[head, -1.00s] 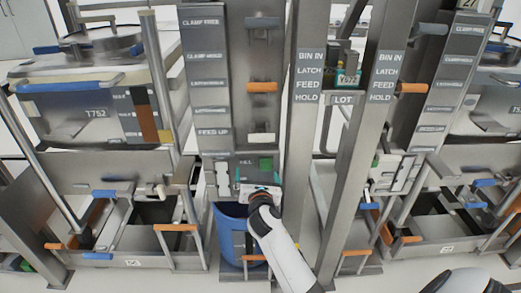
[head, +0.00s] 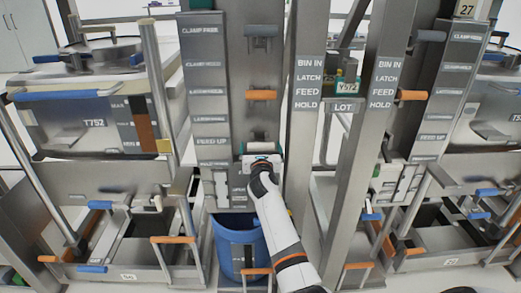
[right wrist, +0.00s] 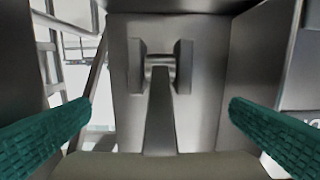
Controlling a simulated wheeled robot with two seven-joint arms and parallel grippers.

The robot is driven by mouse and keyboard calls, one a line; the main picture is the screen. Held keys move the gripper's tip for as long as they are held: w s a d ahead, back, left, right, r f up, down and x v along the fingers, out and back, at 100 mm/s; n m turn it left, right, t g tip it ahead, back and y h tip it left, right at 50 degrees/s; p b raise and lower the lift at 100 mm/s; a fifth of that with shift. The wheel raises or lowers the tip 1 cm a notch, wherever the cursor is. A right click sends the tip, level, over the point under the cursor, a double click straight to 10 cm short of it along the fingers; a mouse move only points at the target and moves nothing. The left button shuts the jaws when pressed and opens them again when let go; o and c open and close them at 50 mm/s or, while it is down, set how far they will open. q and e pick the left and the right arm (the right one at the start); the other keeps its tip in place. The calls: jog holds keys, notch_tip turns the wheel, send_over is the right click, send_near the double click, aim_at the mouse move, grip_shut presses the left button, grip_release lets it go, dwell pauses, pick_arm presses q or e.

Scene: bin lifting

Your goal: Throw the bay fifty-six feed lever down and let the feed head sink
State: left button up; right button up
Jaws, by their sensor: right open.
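A steel column (head: 215,115) with a FEED UP label (head: 212,141) stands in front of me. My right gripper (head: 262,160) is at its lower part, over a lever with a pale bar handle (head: 262,147). In the right wrist view the lever's arm (right wrist: 160,115) runs from a bracket (right wrist: 160,65) toward me, ending in a thick crossbar (right wrist: 165,166). The green-padded fingers of my right gripper (right wrist: 160,113) are open on either side of the arm, apart from it. Contact with the crossbar cannot be told. My left gripper is out of view.
Higher on the column are an orange lever (head: 261,95) and a grey lever (head: 262,31). A post labelled BIN IN, LATCH, FEED, HOLD (head: 306,130) stands close right. A blue bin (head: 240,243) is below. A steel vessel (head: 95,100) stands left.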

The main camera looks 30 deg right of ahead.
jog(key=shift+w+d, duration=0.15)
jog(key=shift+w, duration=0.05)
